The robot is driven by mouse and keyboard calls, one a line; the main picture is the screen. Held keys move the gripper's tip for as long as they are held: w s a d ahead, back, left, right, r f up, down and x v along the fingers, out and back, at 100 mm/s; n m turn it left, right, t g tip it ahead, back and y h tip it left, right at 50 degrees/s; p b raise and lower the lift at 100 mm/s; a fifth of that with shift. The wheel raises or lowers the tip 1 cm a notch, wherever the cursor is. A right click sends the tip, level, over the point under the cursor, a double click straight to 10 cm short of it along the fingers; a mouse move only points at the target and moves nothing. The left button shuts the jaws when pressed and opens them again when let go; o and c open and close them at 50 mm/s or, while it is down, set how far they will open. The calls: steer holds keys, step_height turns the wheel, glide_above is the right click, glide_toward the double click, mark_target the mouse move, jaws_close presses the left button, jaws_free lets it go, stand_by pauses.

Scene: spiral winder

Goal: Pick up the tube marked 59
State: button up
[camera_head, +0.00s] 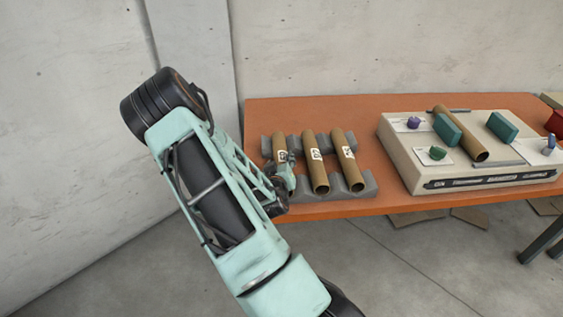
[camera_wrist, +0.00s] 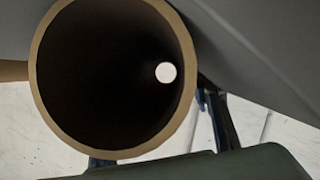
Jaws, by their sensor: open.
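Three brown cardboard tubes with white labels lie side by side in a grey rack (camera_head: 313,195): a left tube (camera_head: 280,142), a middle tube (camera_head: 319,176) and a right tube (camera_head: 350,172). The label marks are too small to read surely, so I cannot tell which is 59. My gripper (camera_head: 284,173) is open at the left tube, hiding its near part. I cannot tell whether the fingers touch it. In the wrist view, a tube's open round end (camera_wrist: 44,105) fills the left half, with light showing through its bore.
The rack stands on an orange table (camera_head: 390,205) near its front edge. To the right is a beige machine (camera_head: 405,160) with a tube across it, teal blocks (camera_head: 502,126) and purple and green knobs. A concrete wall (camera_head: 330,45) stands behind.

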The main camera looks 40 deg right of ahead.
steer(key=shift+w+d+f, duration=0.15)
steer(key=shift+w+d, duration=0.1)
steer(key=shift+w, duration=0.1)
steer(key=c, duration=1)
steer(key=shift+o, duration=0.2)
